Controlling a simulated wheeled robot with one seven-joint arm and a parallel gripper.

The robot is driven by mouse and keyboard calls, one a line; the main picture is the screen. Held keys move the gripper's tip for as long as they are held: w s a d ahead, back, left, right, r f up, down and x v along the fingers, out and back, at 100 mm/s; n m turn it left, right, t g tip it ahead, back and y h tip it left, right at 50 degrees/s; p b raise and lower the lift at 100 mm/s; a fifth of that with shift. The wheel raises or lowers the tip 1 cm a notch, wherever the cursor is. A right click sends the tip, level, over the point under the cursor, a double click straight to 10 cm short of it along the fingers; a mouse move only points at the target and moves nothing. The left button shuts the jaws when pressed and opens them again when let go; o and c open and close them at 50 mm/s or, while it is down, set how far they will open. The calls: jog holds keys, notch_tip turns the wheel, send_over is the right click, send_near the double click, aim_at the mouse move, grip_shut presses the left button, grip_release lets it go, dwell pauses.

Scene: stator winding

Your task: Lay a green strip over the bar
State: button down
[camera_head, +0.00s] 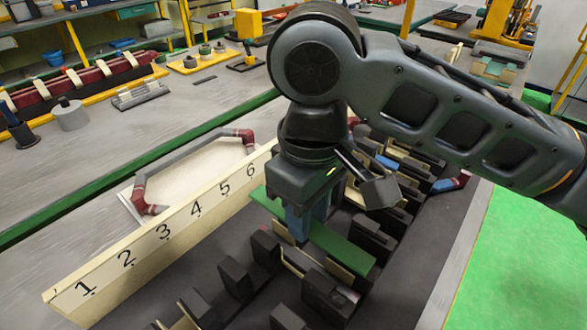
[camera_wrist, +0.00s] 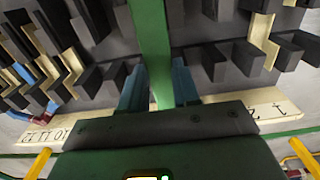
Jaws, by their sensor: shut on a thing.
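My gripper (camera_head: 297,228) is over the slotted stator, with its blue fingers shut on a long green strip (camera_head: 342,245). The strip lies roughly level, crossing from beside the numbered board toward the right, above the dark blocks. In the wrist view the strip (camera_wrist: 152,45) runs up the picture from between the blue fingers of my gripper (camera_wrist: 158,88). A greyish bar-like piece (camera_head: 303,261) shows in a slot beside the strip's lower edge. I cannot tell whether the strip touches anything below it.
Dark blocks (camera_head: 235,278) with cream liners stand in rows around the strip. A coil with dark red corners (camera_head: 147,190) lies beyond the board. A green floor (camera_head: 510,270) lies right.

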aim_at(304, 262)
jog(key=shift+w+a+f, duration=0.15)
jog(key=shift+w, duration=0.25)
notch_tip(304, 262, down, 4)
jog(key=b, duration=0.4)
jog(key=shift+b, duration=0.3)
jog(key=shift+f+b, duration=0.55)
jog(key=shift+f, duration=0.6)
jog(key=shift+f, duration=0.35)
jog(key=shift+f+b, duration=0.65)
jog(key=shift+f, duration=0.95)
dwell(0.7)
jog(key=c, duration=0.7)
grip_release()
jog(key=shift+c, duration=0.2)
jog(key=shift+s, duration=0.1)
